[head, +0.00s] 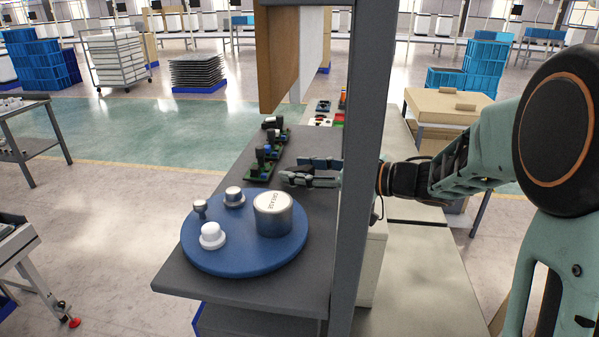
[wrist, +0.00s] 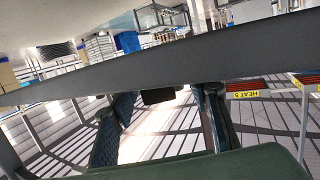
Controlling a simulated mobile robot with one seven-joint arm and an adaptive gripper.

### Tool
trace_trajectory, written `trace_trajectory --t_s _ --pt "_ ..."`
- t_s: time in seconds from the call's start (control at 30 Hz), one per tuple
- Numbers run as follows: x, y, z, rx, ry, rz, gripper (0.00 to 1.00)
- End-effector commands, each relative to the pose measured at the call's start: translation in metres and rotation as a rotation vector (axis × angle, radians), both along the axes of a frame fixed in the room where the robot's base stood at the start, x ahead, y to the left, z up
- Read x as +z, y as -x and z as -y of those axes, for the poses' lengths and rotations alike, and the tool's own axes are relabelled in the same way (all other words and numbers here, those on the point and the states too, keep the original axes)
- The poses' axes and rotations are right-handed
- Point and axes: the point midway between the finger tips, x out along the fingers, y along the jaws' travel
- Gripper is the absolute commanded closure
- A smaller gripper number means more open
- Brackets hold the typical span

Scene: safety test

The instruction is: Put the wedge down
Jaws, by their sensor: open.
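My gripper (head: 308,172) reaches in from the right past a grey post, low over the dark shelf beside the green boards. In the wrist view its two dark padded fingers (wrist: 165,112) stand apart. A small dark block (wrist: 158,96) shows between them in that view; I cannot tell whether it is the wedge or something farther off. No thing that I can clearly name as the wedge shows in the head view. Nothing is visibly clamped between the fingers.
A blue round tray (head: 232,263) holds a GREASE tin (head: 272,214), a white-topped knob (head: 212,236) and two small metal parts. Green boards with components (head: 262,166) lie behind it. The grey post (head: 358,130) stands by my arm. A hanging brown panel (head: 277,60) is above.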

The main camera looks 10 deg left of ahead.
Motion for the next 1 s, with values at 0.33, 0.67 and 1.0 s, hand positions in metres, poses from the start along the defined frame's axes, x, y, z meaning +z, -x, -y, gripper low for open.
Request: trace_trajectory --t_s 0.33,0.67,1.0 --pt "-0.0026 -0.004 -0.0095 -0.002 0.0 0.0 0.61" --pt "-0.0025 -0.0038 -0.0092 -0.001 0.0 0.0 0.97" --pt "-0.0007 -0.004 -0.0093 -0.001 0.0 0.001 1.0"
